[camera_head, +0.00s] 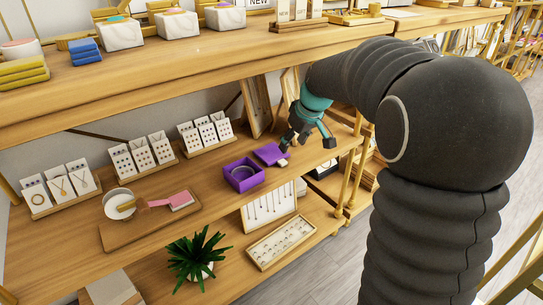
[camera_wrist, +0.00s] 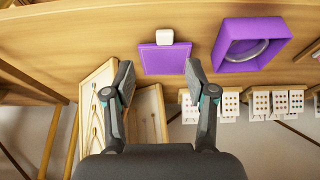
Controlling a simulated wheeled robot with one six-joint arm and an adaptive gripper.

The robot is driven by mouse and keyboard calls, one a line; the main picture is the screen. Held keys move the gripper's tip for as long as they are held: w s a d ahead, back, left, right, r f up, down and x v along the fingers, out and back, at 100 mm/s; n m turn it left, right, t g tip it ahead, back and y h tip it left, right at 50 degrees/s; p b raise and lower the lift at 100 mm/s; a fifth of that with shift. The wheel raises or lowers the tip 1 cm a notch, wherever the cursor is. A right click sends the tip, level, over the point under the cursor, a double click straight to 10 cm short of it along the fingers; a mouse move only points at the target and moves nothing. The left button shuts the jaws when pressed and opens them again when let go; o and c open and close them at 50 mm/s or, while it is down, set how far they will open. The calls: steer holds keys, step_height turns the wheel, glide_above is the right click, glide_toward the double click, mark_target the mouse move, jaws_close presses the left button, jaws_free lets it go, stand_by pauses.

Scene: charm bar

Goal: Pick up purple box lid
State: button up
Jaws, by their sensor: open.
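The purple box lid (camera_head: 270,154) lies flat on the middle wooden shelf, to the right of the open purple box (camera_head: 244,174). In the wrist view the lid (camera_wrist: 166,60) is ahead of the fingertips, with a small white block (camera_wrist: 164,36) at its far edge. The box (camera_wrist: 241,62) is just right of it, with a silver ring-shaped item inside. My gripper (camera_head: 307,140) is above the shelf, a little right of the lid. It also shows in the wrist view (camera_wrist: 158,72), with its fingers spread and nothing between them.
Earring card stands (camera_head: 205,132) line the back of the shelf. A wooden board (camera_head: 150,222) with a white bowl and pink item lies left. A plant (camera_head: 195,258) sits below. The upper shelf (camera_head: 230,62) overhangs. Necklace displays (camera_wrist: 96,105) stand near my left finger.

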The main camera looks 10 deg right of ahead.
mark_target(283, 162)
steer(key=x, duration=0.2)
steer(key=shift+w+a+f, duration=0.1)
steer(key=shift+f, duration=0.25)
steer(key=shift+s+a+x, duration=0.1)
steer(key=shift+s+x, duration=0.05)
steer(key=shift+x, duration=1.15)
steer(key=shift+s+a+x, duration=0.1)
steer(key=shift+s+x, duration=0.1)
steer(key=shift+x, duration=1.15)
jaws_close()
